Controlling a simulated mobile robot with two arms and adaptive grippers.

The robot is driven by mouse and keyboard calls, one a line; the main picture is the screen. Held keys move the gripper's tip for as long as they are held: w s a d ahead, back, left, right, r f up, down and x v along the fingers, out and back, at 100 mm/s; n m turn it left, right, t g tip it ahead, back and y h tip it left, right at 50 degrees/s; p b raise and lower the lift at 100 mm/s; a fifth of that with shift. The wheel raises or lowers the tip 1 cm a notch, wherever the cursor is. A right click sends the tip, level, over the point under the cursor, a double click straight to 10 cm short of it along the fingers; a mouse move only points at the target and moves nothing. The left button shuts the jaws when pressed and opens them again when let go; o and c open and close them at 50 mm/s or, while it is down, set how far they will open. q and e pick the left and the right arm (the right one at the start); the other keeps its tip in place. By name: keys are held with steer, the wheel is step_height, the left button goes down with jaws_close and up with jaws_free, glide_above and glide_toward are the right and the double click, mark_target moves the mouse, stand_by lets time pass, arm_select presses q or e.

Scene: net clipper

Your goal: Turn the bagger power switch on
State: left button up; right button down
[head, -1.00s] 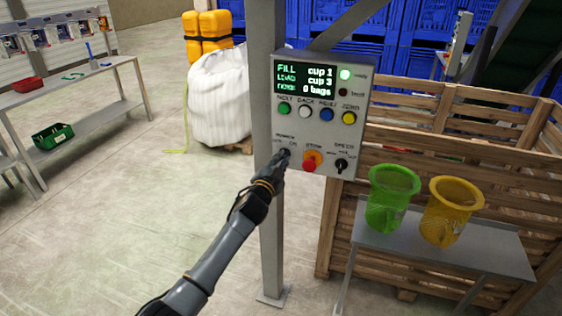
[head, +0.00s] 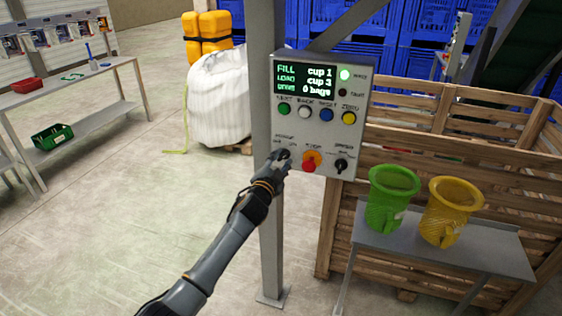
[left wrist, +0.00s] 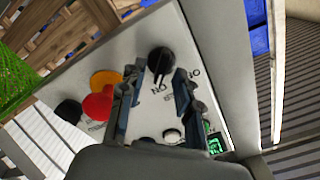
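The grey control panel (head: 318,120) is on a metal post, its display lit with "FILL cup 1" and "LOAD cup 3". The black power switch knob (left wrist: 161,60) is at the panel's lower left; in the head view it is mostly hidden by my left gripper (head: 281,160). In the left wrist view the left gripper (left wrist: 155,100) is open. Its two fingers are spread apart, with the knob just beyond and between their tips. I cannot tell whether they touch it. Its printed labels are too unclear to read its setting. My right gripper is out of view.
A red-on-orange stop button (head: 310,161) and a black speed knob (head: 341,166) sit right of the switch. Coloured buttons are above. A green cup (head: 392,200) and yellow cup (head: 450,212) stand on a grey shelf by a wooden crate (head: 400,95).

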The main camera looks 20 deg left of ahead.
arm_select(q)
steer(key=shift+s, duration=0.1)
steer(key=s, duration=1.1)
steer(key=shift+s+a, duration=0.2)
steer(key=shift+s, duration=0.2)
